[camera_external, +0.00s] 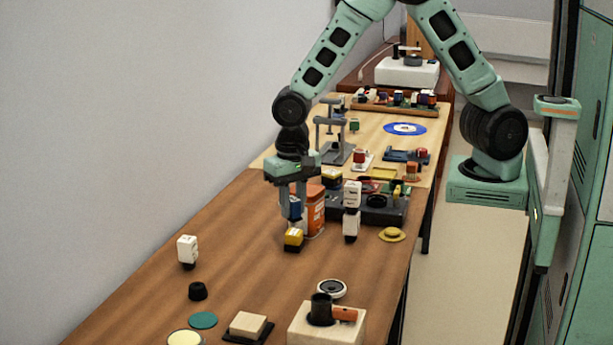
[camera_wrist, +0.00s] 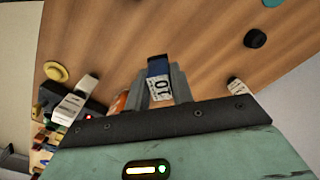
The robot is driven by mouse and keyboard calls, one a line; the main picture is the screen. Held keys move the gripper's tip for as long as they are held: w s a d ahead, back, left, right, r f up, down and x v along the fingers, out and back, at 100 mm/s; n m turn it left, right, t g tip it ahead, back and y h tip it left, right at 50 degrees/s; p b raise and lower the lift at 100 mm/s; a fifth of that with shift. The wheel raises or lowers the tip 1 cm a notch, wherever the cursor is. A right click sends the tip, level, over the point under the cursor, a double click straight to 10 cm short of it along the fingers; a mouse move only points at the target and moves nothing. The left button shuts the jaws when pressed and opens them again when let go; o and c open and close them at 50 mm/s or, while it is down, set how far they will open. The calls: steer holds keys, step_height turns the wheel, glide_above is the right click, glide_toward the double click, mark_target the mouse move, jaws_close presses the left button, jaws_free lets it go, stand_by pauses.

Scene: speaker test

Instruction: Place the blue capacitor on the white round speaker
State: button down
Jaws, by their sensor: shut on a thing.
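The blue capacitor (camera_external: 295,208) is between the fingers of my gripper (camera_external: 292,203), above the wooden table. In the wrist view the gripper (camera_wrist: 160,88) is shut on the capacitor (camera_wrist: 158,68), which shows a blue end and a white label reading 10. The white round speaker (camera_external: 331,289), a white ring with a dark centre, lies nearer the camera, to the right of and apart from the gripper. I do not make out the speaker in the wrist view.
A wooden block with a black cup (camera_external: 320,310) stands near the speaker.

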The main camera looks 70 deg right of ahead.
steer(key=s+a+n, duration=0.3)
steer(key=s+a, duration=0.3)
steer(key=s, duration=0.3)
glide_above(332, 286)
step_height(332, 286, down, 9)
steer(key=shift+a+f, duration=0.1)
steer(key=shift+f, duration=0.05)
steer(key=shift+f, duration=0.15)
steer(key=c, duration=1.2)
jaws_free()
